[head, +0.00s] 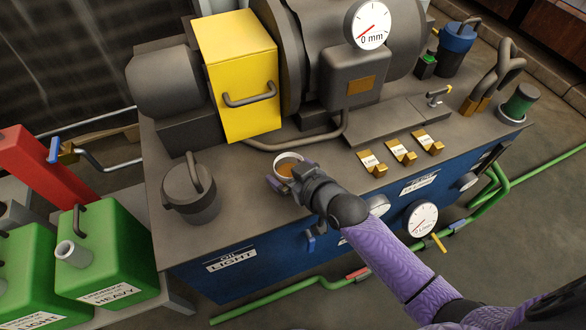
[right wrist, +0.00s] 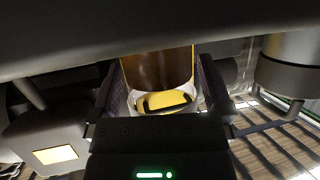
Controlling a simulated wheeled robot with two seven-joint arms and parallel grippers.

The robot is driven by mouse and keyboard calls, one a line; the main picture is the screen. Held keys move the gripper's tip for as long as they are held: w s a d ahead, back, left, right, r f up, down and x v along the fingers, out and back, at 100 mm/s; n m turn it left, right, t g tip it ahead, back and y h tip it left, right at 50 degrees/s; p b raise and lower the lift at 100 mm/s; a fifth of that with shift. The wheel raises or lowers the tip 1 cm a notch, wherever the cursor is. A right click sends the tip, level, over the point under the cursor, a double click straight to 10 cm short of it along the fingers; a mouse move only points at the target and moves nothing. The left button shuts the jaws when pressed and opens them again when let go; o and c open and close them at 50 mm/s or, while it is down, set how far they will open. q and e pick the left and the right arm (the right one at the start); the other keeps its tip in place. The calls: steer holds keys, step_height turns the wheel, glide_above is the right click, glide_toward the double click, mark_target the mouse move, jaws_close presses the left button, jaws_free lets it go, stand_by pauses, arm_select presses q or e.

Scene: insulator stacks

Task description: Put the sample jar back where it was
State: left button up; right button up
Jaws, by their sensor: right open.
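The sample jar (head: 287,166) stands on the grey top of the blue machine bench, near its front edge. Its round top shows orange-brown from above. My right gripper (head: 291,174) is at the jar, with its fingers on either side. In the right wrist view the jar (right wrist: 157,72) shows amber-brown contents and a pale base with yellow in it, between the two open fingers (right wrist: 160,88). Gaps show beside the lower part of the jar. The gripper hides part of the jar in the head view. My left gripper is not in view.
A grey lidded can (head: 191,192) stands left of the jar. A yellow box (head: 238,75) and a grey pipe (head: 300,142) lie behind it. Small brass-and-white tagged pieces (head: 401,152) sit to the right. Green canisters (head: 105,250) stand at lower left.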

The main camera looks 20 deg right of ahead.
steer(key=shift+s+r+p, duration=0.3)
steer(key=shift+r+p, duration=0.05)
steer(key=p+v, duration=0.6)
steer(key=v, duration=0.5)
steer(key=s+d+f+m+g+h, duration=0.1)
steer(key=s+d+f+g+h, duration=0.2)
steer(key=s+f, duration=0.75)
steer(key=s+d+f+g+h, duration=0.1)
steer(key=s+d+f+g, duration=0.3)
steer(key=s+f, duration=0.6)
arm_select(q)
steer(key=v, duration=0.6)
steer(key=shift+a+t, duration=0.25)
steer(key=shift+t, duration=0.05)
arm_select(e)
steer(key=s+f+g, duration=0.2)
steer(key=s+g, duration=0.2)
steer(key=s, duration=0.6)
steer(key=s+a+f+g+h, duration=0.1)
steer(key=s+f+g, duration=0.1)
steer(key=s, duration=0.8)
steer(key=shift+s+a+f+g, duration=0.2)
steer(key=shift+f+g, duration=0.15)
steer(key=shift+g, duration=0.55)
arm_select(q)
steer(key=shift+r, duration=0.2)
